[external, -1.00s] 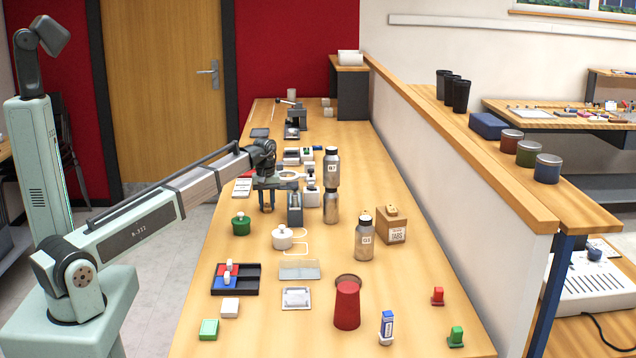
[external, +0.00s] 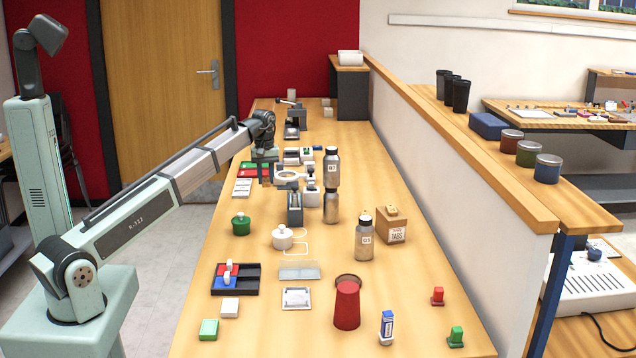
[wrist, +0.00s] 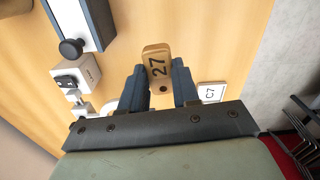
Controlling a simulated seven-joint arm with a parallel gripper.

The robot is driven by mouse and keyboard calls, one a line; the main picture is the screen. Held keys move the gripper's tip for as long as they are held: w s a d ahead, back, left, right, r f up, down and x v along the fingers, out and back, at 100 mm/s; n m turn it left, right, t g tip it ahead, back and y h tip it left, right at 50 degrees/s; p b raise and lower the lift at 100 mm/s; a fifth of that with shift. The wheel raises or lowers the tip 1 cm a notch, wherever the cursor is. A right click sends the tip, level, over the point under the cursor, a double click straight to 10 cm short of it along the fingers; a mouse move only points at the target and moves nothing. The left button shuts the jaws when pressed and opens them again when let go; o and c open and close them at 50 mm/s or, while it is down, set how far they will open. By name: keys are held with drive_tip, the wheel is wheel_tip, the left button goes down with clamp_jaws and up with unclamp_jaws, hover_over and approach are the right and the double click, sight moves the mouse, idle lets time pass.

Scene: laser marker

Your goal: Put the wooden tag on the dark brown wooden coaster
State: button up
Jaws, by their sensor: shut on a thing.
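My gripper (wrist: 158,68) is shut on the wooden tag (wrist: 157,62), a small light-brown piece marked 27 with a dark hole near one end. The tag sits between the two dark fingers, above the wooden bench. In the external view my gripper (external: 266,178) is over the far left part of the bench, left of the magnifier ring; the tag is too small to make out clearly there. I cannot pick out the dark brown coaster with certainty. A dark brown round edge (external: 348,278) shows behind the red cup, but I cannot tell whether it is the coaster.
A white C7 label (wrist: 211,92) lies near my right finger.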

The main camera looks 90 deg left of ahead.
sight(266, 180)
wheel_tip(266, 180, up, 7)
drive_tip(key=w+d, duration=1.4)
drive_tip(key=d, duration=0.3)
drive_tip(key=w+d, duration=0.3)
drive_tip(key=d, duration=0.8)
drive_tip(key=w+d+m, duration=0.1)
drive_tip(key=w+d, duration=0.3)
drive_tip(key=d, duration=0.6)
drive_tip(key=w+d, duration=0.3)
drive_tip(key=d, duration=0.8)
drive_tip(key=shift+a+f, duration=0.15)
drive_tip(key=shift+f, duration=2.35)
drive_tip(key=shift+a+f, duration=0.2)
drive_tip(key=shift+f, duration=2.3)
drive_tip(key=shift+a+f, duration=0.15)
drive_tip(key=shift+f, duration=2.35)
drive_tip(key=shift+f, duration=0.1)
drive_tip(key=o, duration=1)
